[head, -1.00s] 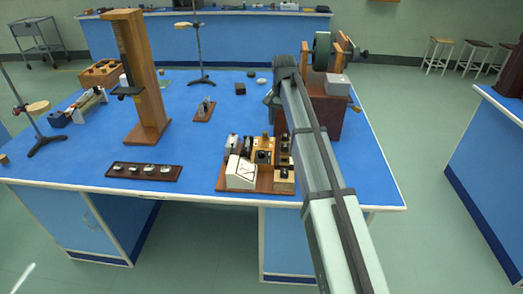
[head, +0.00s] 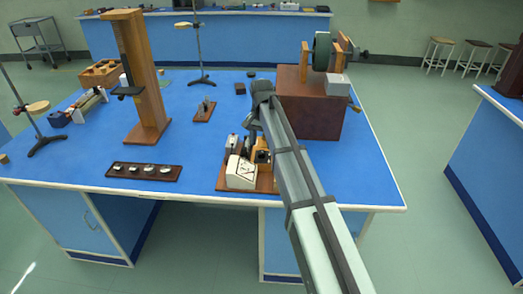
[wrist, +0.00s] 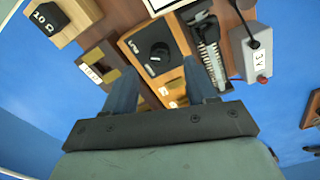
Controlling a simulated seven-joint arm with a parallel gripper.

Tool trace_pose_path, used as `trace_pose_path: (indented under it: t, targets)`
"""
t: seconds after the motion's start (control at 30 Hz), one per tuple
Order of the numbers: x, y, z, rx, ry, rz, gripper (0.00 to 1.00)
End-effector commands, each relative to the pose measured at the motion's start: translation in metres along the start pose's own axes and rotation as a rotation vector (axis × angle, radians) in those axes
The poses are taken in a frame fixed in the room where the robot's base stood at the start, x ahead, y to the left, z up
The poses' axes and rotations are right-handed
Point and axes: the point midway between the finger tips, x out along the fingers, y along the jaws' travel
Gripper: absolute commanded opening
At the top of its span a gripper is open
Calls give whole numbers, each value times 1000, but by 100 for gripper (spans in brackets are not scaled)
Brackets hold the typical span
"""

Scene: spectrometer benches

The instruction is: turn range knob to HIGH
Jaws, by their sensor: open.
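A black round knob (wrist: 160,54) sits on top of a wooden box (wrist: 138,46) in the wrist view. I take it for the range knob, but its markings are too small to read. My gripper (wrist: 160,70) is open and empty, its two blue fingers pointing at this box, one to each side of it in the picture. I cannot tell whether they touch it. In the head view my gripper (head: 251,127) is above the brown circuit board (head: 228,187), and my arm hides the board's right part.
A white meter (head: 241,174) stands at the board's front left. In the wrist view a grey box (wrist: 250,48) marked 2V, a coil-like part (wrist: 209,48) and a block marked 10 Ω (wrist: 47,18) stand close around. A strip with several pucks (head: 144,171) lies left.

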Motion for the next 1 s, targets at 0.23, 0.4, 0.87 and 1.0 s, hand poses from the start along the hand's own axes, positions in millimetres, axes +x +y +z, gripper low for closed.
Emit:
trace_pose_path:
  t: [0.23, 0.4, 0.87, 1.0]
  targets:
    - [32, 0, 0, -1, 0, 0, 57]
    - [42, 0, 0, -1, 1, 0, 57]
    - [44, 0, 0, -1, 2, -1, 46]
    - [44, 0, 0, -1, 2, -1, 33]
